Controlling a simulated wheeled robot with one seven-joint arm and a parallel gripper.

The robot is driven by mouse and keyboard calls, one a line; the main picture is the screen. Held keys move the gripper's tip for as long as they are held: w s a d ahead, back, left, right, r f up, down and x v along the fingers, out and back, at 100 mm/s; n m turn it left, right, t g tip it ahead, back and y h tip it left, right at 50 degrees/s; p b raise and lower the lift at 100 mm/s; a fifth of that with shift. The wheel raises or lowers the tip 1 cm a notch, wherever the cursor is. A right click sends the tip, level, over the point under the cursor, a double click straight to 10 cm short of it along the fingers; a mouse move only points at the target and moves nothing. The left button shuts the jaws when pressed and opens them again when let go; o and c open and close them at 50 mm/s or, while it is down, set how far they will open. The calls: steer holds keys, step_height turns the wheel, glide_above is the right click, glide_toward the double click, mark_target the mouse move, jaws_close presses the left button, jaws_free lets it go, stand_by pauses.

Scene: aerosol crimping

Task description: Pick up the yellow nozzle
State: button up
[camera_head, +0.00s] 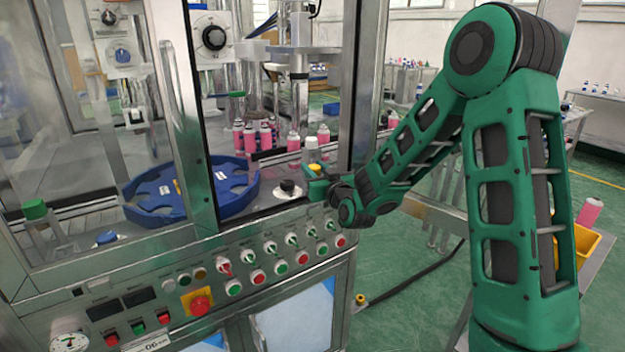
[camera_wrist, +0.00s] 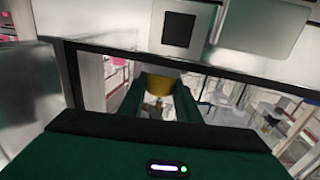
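The yellow nozzle (camera_head: 315,168) is a small yellow piece at the tip of my gripper (camera_head: 317,180), at the machine's open front. In the wrist view the yellow nozzle (camera_wrist: 161,87) fills the gap between the ends of my two green fingers (camera_wrist: 160,98), with a finger against each side. My gripper looks shut on it. The nozzle's lower part is partly hidden by the fingers in the head view.
The machine's metal frame post (camera_head: 352,90) stands close to my gripper. A blue rotary plate (camera_head: 160,195), a black knob-like part (camera_head: 287,187) and several pink cans (camera_head: 250,138) are inside. A control panel (camera_head: 230,280) lies below.

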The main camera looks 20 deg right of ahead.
mark_target(314, 166)
steer(key=c, duration=0.4)
steer(key=shift+r, duration=0.1)
steer(key=shift+r, duration=0.5)
step_height(314, 166, up, 3)
steer(key=shift+r, duration=0.2)
steer(key=s+a+r, duration=0.2)
steer(key=s, duration=0.1)
steer(key=s+a+r, duration=0.2)
steer(key=a, duration=0.1)
steer(key=s+a+r, duration=0.2)
steer(key=s, duration=0.1)
steer(key=shift+s+a+r, duration=0.25)
steer(key=shift+s+a, duration=0.05)
steer(key=shift+a, duration=0.1)
